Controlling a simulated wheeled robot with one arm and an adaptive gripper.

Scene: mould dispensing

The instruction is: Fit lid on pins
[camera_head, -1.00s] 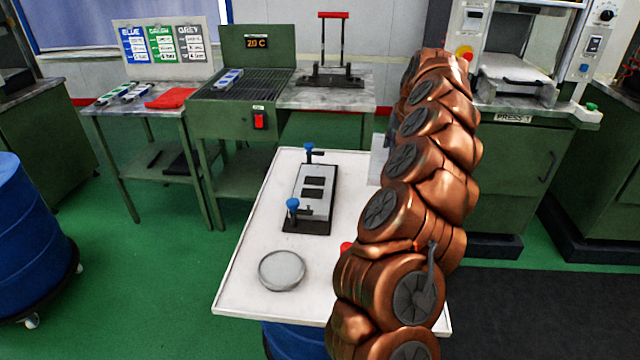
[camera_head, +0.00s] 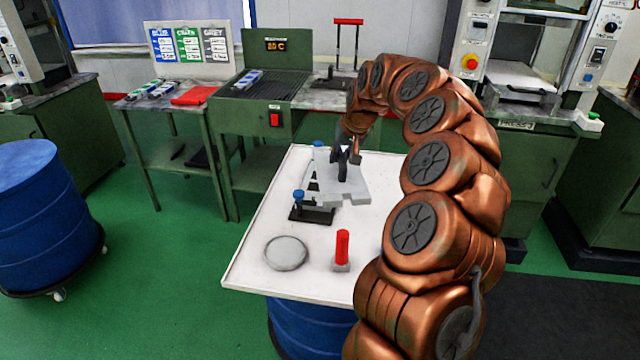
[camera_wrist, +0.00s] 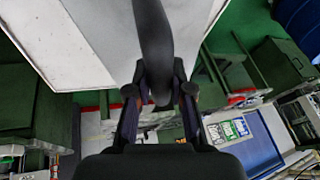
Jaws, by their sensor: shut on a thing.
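The lid (camera_head: 350,190) is a flat grey plate with notched edges and a dark handle. My gripper (camera_head: 346,160) is shut on this handle, and the dark handle (camera_wrist: 153,40) also shows between the fingers in the wrist view. The lid hangs over the right part of the mould base and hides much of it. The mould base (camera_head: 318,216) is dark and lies on the white table, with blue-topped clamps (camera_head: 298,196) at its near and far ends. I cannot make out the pins, nor the gap between lid and base.
The white table (camera_head: 250,272) also bears a round grey dish (camera_head: 286,252) and a red-handled tool (camera_head: 342,248) near the front. A green bench with a grill (camera_head: 262,88) and a side table (camera_head: 170,100) stand behind. A blue barrel (camera_head: 40,220) stands left.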

